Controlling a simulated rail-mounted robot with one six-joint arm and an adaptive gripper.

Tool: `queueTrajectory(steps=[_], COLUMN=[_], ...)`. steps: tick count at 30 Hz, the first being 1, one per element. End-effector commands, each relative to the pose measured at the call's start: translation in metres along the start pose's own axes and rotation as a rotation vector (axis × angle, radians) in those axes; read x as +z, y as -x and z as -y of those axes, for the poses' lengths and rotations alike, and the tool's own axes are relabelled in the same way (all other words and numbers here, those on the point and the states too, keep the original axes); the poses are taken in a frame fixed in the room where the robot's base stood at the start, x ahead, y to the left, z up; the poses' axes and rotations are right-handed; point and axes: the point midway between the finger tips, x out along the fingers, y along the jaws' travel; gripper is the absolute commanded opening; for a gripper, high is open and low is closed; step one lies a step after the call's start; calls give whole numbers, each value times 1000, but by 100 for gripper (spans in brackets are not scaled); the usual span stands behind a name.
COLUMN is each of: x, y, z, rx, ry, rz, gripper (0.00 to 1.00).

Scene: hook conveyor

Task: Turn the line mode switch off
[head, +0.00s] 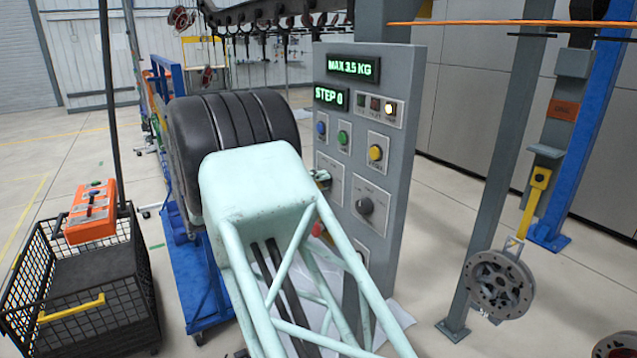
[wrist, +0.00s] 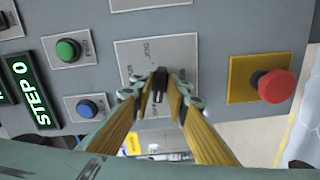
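The grey control panel (head: 398,150) stands right of centre in the head view. Whether the fingertips press on the knob or stand slightly apart, I cannot tell. In the head view, my arm hides most of the gripper and part of this plate; a bit shows at the panel's left side (head: 322,178).
A red emergency stop (wrist: 276,86) on a yellow plate lies right of the switch in the wrist view. Green (wrist: 68,50) and blue (wrist: 87,108) buttons are at left. A round dark dial (head: 365,206) and yellow button (head: 375,152) are also on the panel. Black tyres (head: 230,118) stand left.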

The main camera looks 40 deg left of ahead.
Motion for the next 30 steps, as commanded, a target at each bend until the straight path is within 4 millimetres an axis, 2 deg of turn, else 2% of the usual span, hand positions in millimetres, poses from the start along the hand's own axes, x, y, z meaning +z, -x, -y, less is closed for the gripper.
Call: queueTrajectory(steps=[10, 16, 23, 30], x=[0, 0, 0, 0], y=[2, 11, 37, 72], z=[0, 0, 0, 0], rx=[0, 0, -1, -1], ry=[-1, -1, -1, 0], rz=[0, 0, -1, -1], gripper=[15, 15, 15, 15])
